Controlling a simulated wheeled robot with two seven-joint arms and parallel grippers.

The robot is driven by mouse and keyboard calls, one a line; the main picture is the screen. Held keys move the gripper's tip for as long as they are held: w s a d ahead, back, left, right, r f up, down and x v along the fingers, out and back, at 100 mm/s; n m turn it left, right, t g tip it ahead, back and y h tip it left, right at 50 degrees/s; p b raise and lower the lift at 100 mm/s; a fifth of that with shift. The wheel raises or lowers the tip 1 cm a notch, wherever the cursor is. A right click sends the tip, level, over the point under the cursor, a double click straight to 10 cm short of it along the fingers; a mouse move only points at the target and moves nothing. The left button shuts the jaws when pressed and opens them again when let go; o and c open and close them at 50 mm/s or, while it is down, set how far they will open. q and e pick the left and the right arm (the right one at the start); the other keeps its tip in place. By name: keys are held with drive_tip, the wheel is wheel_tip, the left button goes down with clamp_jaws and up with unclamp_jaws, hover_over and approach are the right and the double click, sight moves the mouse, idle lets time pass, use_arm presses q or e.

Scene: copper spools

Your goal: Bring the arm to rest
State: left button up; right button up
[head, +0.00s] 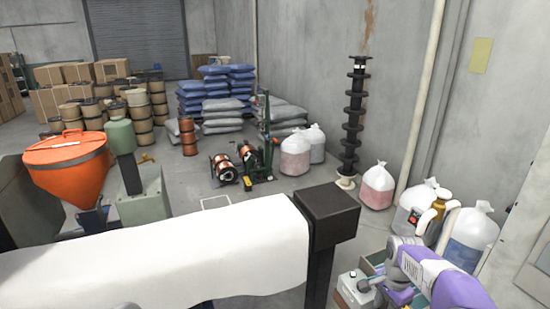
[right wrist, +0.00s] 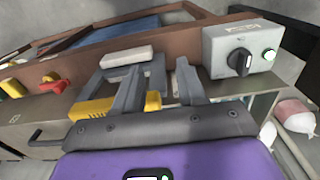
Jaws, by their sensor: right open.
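My right arm (head: 445,280), purple and grey, reaches in from the lower right corner of the head view. Its gripper lies low in that view beside a grey-green box (head: 352,288). In the right wrist view my right gripper (right wrist: 156,85) is open, its grey fingers spread apart with nothing clearly held between them. Beyond the fingers is a brown-edged machine panel (right wrist: 150,50). A grey control box (right wrist: 242,50) with a black knob and a green button sits to their right. My left gripper is in neither view.
A white sheet (head: 160,255) covers a long surface ending at a dark post (head: 328,205). White bags (head: 470,235) stand near my right arm. Copper spools (head: 224,168) lie on the floor farther back. An orange hopper (head: 70,165) stands at left. Open floor shows around the spools.

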drive_tip(key=s+a+f+n+y+b, duration=0.1)
drive_tip(key=s+a+f+n, duration=0.15)
drive_tip(key=f, duration=0.45)
drive_tip(key=s+a+f+n, duration=0.2)
drive_tip(key=a+f, duration=0.2)
drive_tip(key=f, duration=0.4)
drive_tip(key=s+a+f+n+y+b, duration=0.1)
drive_tip(key=s+a+f+n, duration=0.2)
drive_tip(key=f, duration=0.4)
use_arm(q)
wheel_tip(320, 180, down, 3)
drive_tip(key=shift+b, duration=0.55)
use_arm(e)
drive_tip(key=s+a+f+n+y, duration=0.1)
drive_tip(key=s+a+f, duration=0.3)
drive_tip(key=s, duration=0.3)
drive_tip(key=s+a+f+n+y, duration=0.1)
drive_tip(key=s+a+f+n, duration=0.1)
drive_tip(key=s+a+f, duration=0.3)
drive_tip(key=s+a, duration=0.1)
drive_tip(key=s, duration=0.2)
drive_tip(key=shift+a+f+t, duration=0.3)
drive_tip(key=shift+a, duration=0.05)
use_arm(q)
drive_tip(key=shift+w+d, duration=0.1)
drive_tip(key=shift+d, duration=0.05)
use_arm(e)
drive_tip(key=shift+d, duration=0.15)
